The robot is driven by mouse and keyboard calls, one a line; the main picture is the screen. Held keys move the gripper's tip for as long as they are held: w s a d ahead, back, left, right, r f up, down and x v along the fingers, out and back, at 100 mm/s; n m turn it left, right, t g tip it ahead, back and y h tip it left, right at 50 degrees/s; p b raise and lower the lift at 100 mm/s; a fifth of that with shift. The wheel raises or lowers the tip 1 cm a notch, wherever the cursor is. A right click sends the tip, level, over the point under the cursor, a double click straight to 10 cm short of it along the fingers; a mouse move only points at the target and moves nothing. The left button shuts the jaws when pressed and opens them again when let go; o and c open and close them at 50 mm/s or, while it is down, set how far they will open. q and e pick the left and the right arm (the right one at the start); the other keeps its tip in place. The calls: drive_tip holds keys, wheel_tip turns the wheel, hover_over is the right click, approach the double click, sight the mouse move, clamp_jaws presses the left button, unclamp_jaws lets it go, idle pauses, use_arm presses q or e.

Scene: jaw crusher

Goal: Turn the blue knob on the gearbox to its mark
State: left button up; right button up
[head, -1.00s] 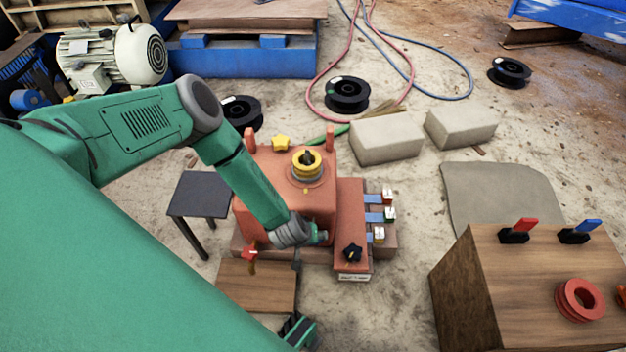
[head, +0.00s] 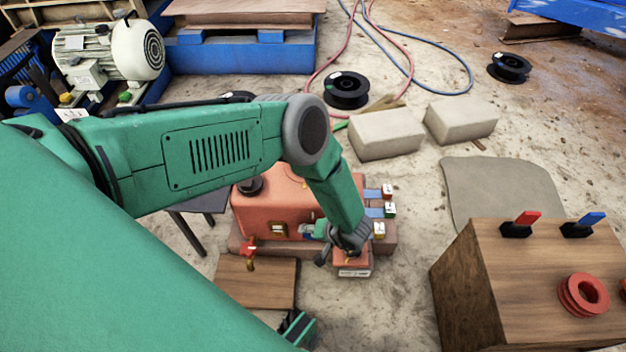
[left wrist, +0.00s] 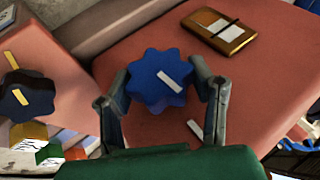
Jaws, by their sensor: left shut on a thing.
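The blue knob (left wrist: 150,88) shows in the left wrist view, lobed, with a white line on its face. It stands on the salmon-red gearbox (left wrist: 120,50), which also shows in the head view (head: 270,195). A white mark (left wrist: 195,129) lies on the gearbox below and right of the knob. The knob's line points right and slightly down, not straight at the mark. My left gripper (left wrist: 160,95) is shut on the knob, one finger on each side. In the head view my arm hides the knob and part of the gearbox.
A black knob with a yellow line (left wrist: 28,95) is left of my fingers. A brass-framed plate (left wrist: 218,30) is on the gearbox. A red valve handle (head: 250,250) sticks out at the gearbox's front left. A wooden box (head: 455,300) with switches stands at right.

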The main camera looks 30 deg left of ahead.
use_arm(q)
drive_tip(key=shift+w+d+y, duration=0.1)
drive_tip(key=shift+d+y, duration=0.05)
drive_tip(key=shift+y, duration=0.35)
drive_tip(key=o, duration=1.2)
drive_tip(key=shift+c, duration=0.2)
drive_tip(key=w+v, duration=0.1)
drive_tip(key=v, duration=1.1)
drive_tip(key=shift+s, duration=0.3)
